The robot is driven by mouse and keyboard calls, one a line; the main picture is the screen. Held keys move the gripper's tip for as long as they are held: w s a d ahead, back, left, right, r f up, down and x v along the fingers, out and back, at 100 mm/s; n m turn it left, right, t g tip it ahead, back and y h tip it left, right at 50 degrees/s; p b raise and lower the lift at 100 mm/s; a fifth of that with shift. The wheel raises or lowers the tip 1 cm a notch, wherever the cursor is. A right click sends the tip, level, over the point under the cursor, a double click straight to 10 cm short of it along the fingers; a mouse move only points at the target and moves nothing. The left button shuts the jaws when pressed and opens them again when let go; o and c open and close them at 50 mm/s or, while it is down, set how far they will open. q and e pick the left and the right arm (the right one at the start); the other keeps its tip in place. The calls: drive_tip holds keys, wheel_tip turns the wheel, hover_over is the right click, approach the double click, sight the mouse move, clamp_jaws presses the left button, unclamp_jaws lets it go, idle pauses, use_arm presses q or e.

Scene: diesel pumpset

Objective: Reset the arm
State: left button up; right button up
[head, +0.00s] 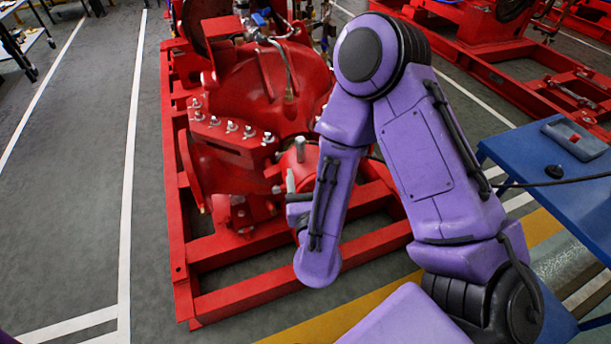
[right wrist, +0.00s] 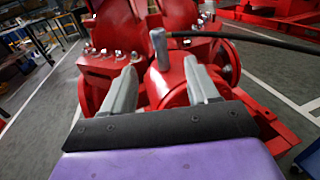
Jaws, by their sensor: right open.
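My right arm comes in from the right in the head view, bent at the elbow, with its forearm hanging down in front of the red pumpset (head: 265,90). My right gripper (head: 291,182) is partly hidden by the forearm, close to the pump's front. In the right wrist view the right gripper (right wrist: 160,72) is open, with two grey fingers apart. A grey upright handle or rod (right wrist: 159,48) shows between and beyond the fingertips, close to the red round housing (right wrist: 180,85). I cannot tell whether a finger touches it. My left gripper is not in view.
The pumpset stands on a red frame (head: 240,303). A blue table (head: 560,190) with a grey-and-red device (head: 575,137) and a black cable is at the right. More red machinery (head: 480,40) is behind.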

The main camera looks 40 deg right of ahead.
idle(0.4)
wheel_tip(320, 180, down, 9)
drive_tip(key=s+a+n+g+y+p, duration=0.1)
drive_tip(key=n+g+y+p, duration=0.15)
drive_tip(key=n, duration=0.95)
drive_tip(key=s+a+n+g+y+p, duration=0.15)
drive_tip(key=n+y, duration=0.25)
drive_tip(key=n, duration=0.8)
drive_tip(key=s+d+f+n+g+p, duration=0.2)
drive_tip(key=s+n+g, duration=0.1)
drive_tip(key=s, duration=0.3)
drive_tip(key=s+d+f+n+g+p, duration=0.2)
drive_tip(key=s+f+n, duration=0.1)
drive_tip(key=s, duration=0.3)
drive_tip(key=s+d+f+n+g+h+p, duration=0.1)
drive_tip(key=s+d+f+n+g+p, duration=0.1)
drive_tip(key=s+n, duration=0.3)
drive_tip(key=shift+s+f+g+p, duration=0.2)
drive_tip(key=shift+s+g+p, duration=0.3)
drive_tip(key=shift+s+g, duration=0.25)
drive_tip(key=shift+w, duration=0.1)
